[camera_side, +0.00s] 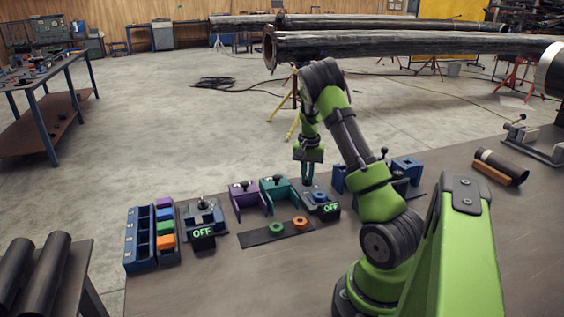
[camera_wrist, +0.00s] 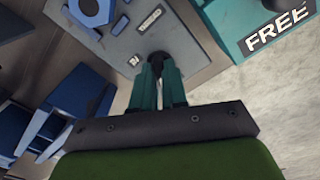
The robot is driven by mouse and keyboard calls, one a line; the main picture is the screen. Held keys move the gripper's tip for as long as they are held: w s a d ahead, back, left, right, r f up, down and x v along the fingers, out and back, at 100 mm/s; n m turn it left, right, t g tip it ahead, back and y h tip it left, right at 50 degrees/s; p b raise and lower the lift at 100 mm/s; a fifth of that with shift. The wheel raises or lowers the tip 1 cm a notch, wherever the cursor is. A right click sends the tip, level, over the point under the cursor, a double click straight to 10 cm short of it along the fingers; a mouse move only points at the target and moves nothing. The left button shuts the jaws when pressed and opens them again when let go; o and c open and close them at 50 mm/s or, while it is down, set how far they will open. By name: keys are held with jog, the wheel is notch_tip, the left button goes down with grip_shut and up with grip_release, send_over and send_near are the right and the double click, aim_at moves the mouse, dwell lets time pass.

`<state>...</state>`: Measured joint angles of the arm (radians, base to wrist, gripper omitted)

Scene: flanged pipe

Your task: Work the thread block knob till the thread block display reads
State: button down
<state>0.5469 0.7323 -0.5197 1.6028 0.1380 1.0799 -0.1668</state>
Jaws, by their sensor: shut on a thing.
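My gripper (camera_side: 307,180) points down at a grey block (camera_side: 318,193) right of the middle of the bench in the side view. A black display (camera_side: 331,208) on its front reads OFF in green. In the wrist view my gripper (camera_wrist: 160,75) has its teal fingers shut on a small dark knob (camera_wrist: 158,58) on the grey plate (camera_wrist: 125,45). Part of the knob is hidden between the fingers.
A teal fixture (camera_side: 274,195) and a purple one (camera_side: 246,198) stand to the left. The teal one shows a FREE sign (camera_wrist: 277,27). A second block (camera_side: 203,218) has an OFF display. A dark strip (camera_side: 262,236) holds green and orange rings. Blue fixtures (camera_side: 405,168) stand right.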

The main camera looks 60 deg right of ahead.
jog(key=m, duration=0.7)
jog(key=shift+r, duration=0.1)
dwell(0.5)
jog(key=c, duration=1.2)
grip_release()
jog(key=shift+o, duration=0.2)
notch_tip(320, 180, up, 17)
